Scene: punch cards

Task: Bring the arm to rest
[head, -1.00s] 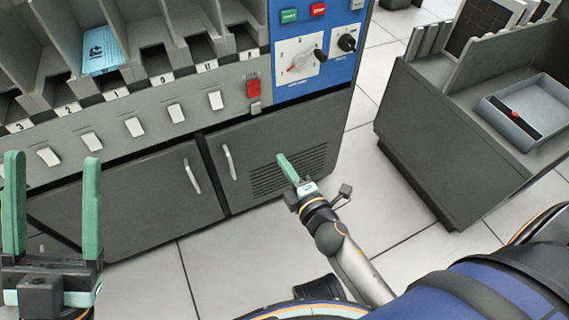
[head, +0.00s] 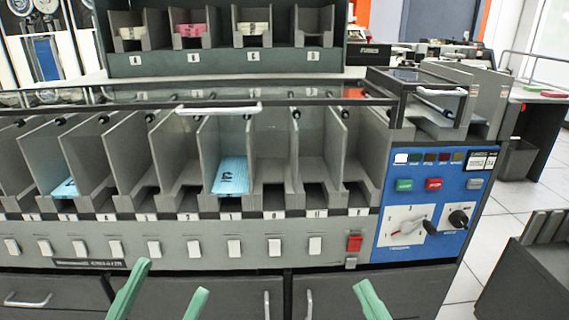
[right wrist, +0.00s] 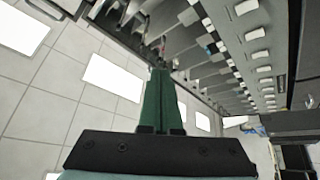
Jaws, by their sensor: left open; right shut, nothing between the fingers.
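My left gripper (head: 172,278) shows at the bottom edge of the head view, its two green fingers apart with nothing between them. My right gripper (head: 372,299) is further right at the bottom edge, only its green fingertips showing. In the right wrist view my right gripper (right wrist: 160,98) has its green fingers together and empty. Both grippers are in front of the card sorter's grey lower front (head: 220,290), and neither holds a card. Both arms are out of the head view.
The sorter's slots hold two blue card stacks (head: 65,187) (head: 230,177). A blue control panel (head: 430,205) with knobs and buttons is at its right. Door handles (head: 267,304) stick out below. A dark grey cabinet (head: 525,270) stands at right; floor shows between it and the sorter.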

